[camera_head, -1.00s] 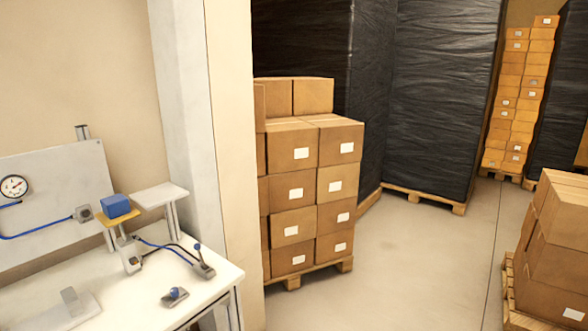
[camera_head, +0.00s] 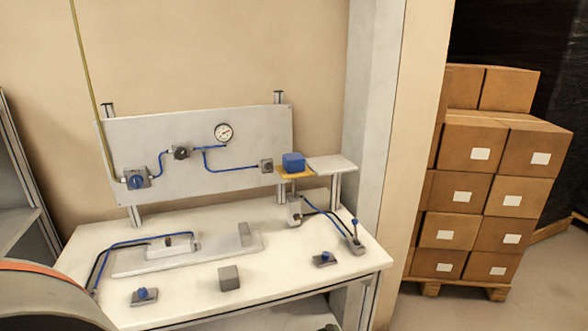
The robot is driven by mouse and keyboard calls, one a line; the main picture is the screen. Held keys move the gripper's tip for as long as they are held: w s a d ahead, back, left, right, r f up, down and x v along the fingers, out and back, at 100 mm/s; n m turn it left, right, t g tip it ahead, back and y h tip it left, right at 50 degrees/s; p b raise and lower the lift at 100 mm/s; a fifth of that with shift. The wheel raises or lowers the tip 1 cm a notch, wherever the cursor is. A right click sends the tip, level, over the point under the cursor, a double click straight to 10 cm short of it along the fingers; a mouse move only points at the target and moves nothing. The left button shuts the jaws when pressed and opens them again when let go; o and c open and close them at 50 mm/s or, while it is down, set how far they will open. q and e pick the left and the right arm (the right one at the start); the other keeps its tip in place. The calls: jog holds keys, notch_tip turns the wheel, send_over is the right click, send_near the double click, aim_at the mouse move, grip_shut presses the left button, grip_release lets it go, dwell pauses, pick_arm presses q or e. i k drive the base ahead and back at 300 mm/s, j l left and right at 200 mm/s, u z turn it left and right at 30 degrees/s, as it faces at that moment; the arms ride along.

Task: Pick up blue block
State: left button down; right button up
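The blue block (camera_head: 293,162) rests on a small yellow plate (camera_head: 295,174) at the back right of a white workbench (camera_head: 200,290). The plate stands on a grey post or cylinder above the bench top. A grey raised platform (camera_head: 331,164) is just to the right of the block. Neither of my grippers shows in the view.
A panel with a gauge (camera_head: 223,131) and blue hoses stands behind the bench. A white pillar (camera_head: 372,100) and stacked cartons (camera_head: 470,190) are right. A large rounded object (camera_head: 50,300) fills the lower left.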

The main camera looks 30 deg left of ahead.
aim_at(293, 163)
jog(key=i+l, duration=0.2)
jog(key=i, duration=0.3)
jog(key=i+l+u, duration=0.1)
jog(key=i, duration=0.4)
jog(key=l, duration=0.1)
